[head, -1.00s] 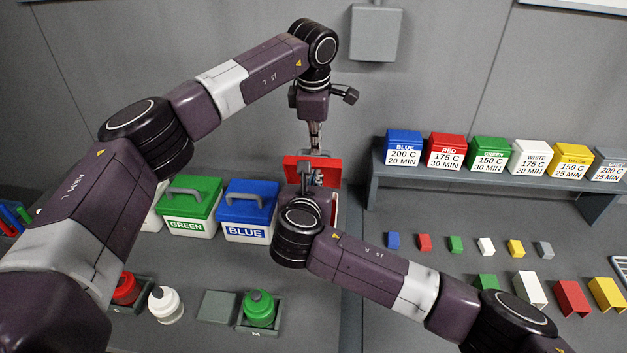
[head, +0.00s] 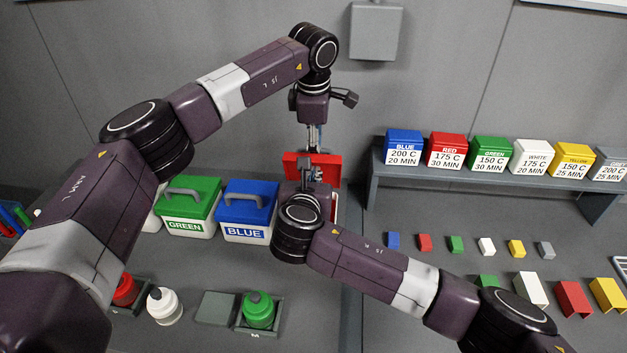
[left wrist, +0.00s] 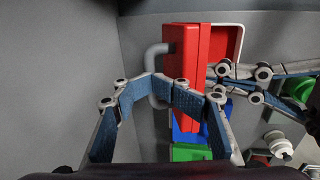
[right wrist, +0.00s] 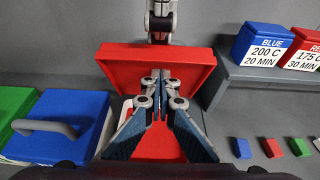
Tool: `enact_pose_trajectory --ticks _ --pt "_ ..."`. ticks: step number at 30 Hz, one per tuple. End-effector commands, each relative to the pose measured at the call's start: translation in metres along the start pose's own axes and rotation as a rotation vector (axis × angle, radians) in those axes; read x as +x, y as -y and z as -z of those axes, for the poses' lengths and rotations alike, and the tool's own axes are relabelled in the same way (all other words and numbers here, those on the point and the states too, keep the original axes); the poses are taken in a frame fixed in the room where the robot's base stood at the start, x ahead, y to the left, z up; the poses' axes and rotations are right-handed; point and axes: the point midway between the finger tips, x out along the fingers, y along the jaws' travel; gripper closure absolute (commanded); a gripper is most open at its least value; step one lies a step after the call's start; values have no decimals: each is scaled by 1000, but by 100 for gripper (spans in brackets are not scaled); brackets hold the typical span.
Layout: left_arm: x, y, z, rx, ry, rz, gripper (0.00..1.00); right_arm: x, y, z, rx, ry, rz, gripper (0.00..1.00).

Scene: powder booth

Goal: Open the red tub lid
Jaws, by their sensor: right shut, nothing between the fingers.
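The red tub's lid (head: 328,164) stands raised, nearly upright, in the head view. Its red inner face (right wrist: 120,66) shows in the right wrist view, and its grey handle (left wrist: 155,62) in the left wrist view. The tub's white rim (left wrist: 240,40) and red inside show beyond the lid; my right arm hides most of the tub in the head view. My left gripper (left wrist: 166,84) is open at the handle; I cannot tell if it touches. My right gripper (right wrist: 160,76) is shut and empty, in front of the lid's inner face.
A blue tub (head: 247,208) and a green tub (head: 188,205) stand left of the red one. A grey shelf (head: 470,180) with several coloured labelled boxes is at the right. Bottles stand in front. A grey wall is close behind.

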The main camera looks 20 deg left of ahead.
Motion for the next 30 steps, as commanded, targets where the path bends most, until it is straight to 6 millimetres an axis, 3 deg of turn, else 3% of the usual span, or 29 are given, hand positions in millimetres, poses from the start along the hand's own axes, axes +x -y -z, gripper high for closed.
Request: enact_pose_trajectory --ticks 3,8,18,24,28,30 --pt "6 4 2 1 -9 15 73 2 2 0 0 1 5 100" --pt "-2 4 2 1 -8 13 73 2 3 0 0 1 6 100" --pt "-57 2 -1 1 -2 0 73 1 2 0 0 0 4 100" --pt "-77 2 -1 1 -2 -1 73 1 1 0 0 0 3 100" --pt "-77 11 5 -5 -8 28 73 0 1 0 0 0 2 100" --pt "-70 25 14 -15 -19 76 73 0 1 0 0 0 2 100"
